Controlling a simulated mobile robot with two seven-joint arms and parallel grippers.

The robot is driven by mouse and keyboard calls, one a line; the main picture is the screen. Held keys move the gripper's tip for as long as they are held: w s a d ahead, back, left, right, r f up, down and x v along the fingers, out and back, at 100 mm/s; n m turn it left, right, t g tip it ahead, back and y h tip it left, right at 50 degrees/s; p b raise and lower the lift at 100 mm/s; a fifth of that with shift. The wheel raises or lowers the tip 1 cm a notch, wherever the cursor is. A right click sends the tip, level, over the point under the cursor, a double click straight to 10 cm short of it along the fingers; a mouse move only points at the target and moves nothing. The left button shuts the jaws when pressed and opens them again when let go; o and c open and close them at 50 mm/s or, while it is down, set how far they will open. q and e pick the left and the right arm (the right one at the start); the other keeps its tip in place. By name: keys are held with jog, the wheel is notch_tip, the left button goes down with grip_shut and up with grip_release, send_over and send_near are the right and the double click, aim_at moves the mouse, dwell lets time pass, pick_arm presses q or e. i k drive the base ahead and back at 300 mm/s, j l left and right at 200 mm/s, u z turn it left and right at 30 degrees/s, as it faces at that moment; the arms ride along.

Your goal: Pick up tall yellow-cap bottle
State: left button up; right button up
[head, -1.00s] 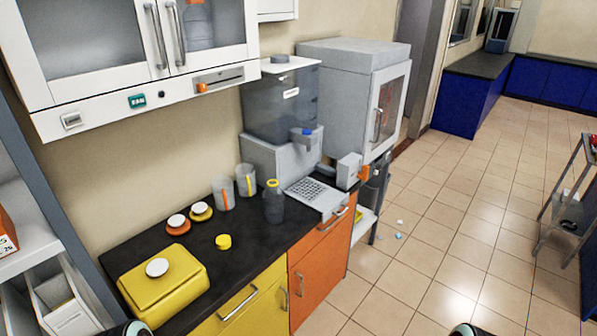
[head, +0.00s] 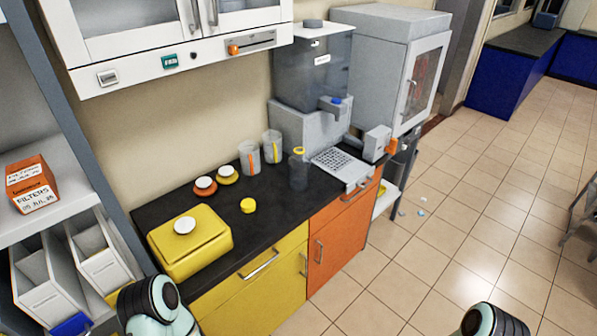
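The tall bottle with a yellow cap (head: 299,171) stands upright on the black counter, left of the water dispenser's drip grid. Its body is dark and see-through; the cap is a small yellow ring at the top. Parts of my two arms show at the bottom edge, one at the lower left and one at the lower right. Both of my grippers are out of view, and nothing of mine touches the bottle.
The black counter (head: 275,228) also bears a yellow box (head: 190,250), a loose yellow cap (head: 248,205), two white-topped lids and two clear beakers (head: 249,158). A grey dispenser (head: 312,80) stands behind. A white shelf with trays is at left.

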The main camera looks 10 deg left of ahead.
aim_at(298, 163)
jog(key=u, duration=0.45)
jog(key=i+l+u, duration=0.1)
jog(key=u, duration=0.35)
jog(key=l+u, duration=0.4)
jog(key=i+l+u, duration=0.1)
jog(key=u, duration=0.35)
jog(key=l, duration=0.1)
